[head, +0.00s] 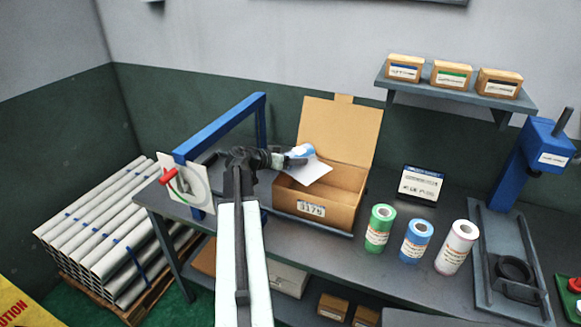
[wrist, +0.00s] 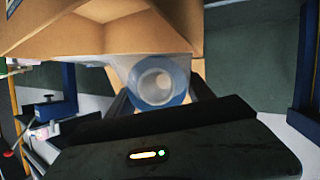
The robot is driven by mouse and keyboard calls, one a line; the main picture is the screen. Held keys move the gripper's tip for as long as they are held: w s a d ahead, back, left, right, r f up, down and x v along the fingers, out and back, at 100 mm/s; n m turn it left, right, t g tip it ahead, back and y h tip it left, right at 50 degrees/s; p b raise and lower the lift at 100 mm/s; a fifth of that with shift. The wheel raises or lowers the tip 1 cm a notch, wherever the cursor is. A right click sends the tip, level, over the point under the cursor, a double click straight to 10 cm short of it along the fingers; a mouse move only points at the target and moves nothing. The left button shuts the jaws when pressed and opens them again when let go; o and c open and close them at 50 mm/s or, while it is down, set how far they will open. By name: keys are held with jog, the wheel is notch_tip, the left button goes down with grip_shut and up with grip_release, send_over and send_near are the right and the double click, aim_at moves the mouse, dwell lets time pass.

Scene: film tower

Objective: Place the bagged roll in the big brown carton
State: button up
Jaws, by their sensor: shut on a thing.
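The big brown carton (head: 316,203) stands open on the bench, its lid raised at the back. The bagged roll (head: 302,151) is blue and white, with a pale bag part hanging from it over the carton's opening. My gripper (head: 284,158) is shut on it above the left part of the carton. In the wrist view the roll's round end (wrist: 160,82) shows between my dark fingers, with the carton (wrist: 60,35) beyond it. The fingers partly hide the roll. I cannot tell whether the bag touches the carton.
Green (head: 380,227), blue (head: 416,241) and white-red (head: 457,247) rolls stand right of the carton. A blue frame (head: 222,126) rises to its left. A small sign box (head: 419,186) stands behind the rolls. A blue press (head: 526,165) is at the far right.

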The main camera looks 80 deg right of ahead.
jog(key=f, duration=0.1)
jog(key=f+b, duration=0.1)
jog(key=f, duration=0.1)
jog(key=shift+s, duration=0.5)
jog(key=shift+w+r, duration=0.2)
jog(key=shift+w, duration=0.05)
jog(key=shift+s+f, duration=0.1)
jog(key=shift+f, duration=0.15)
jog(key=o, duration=1.5)
jog(key=shift+c, duration=0.2)
jog(key=shift+r, duration=0.2)
jog(key=p+v, duration=0.2)
jog(key=v, duration=0.5)
jog(key=shift+a+p, duration=0.15)
jog(key=shift+p, duration=0.25)
jog(key=shift+r, duration=0.2)
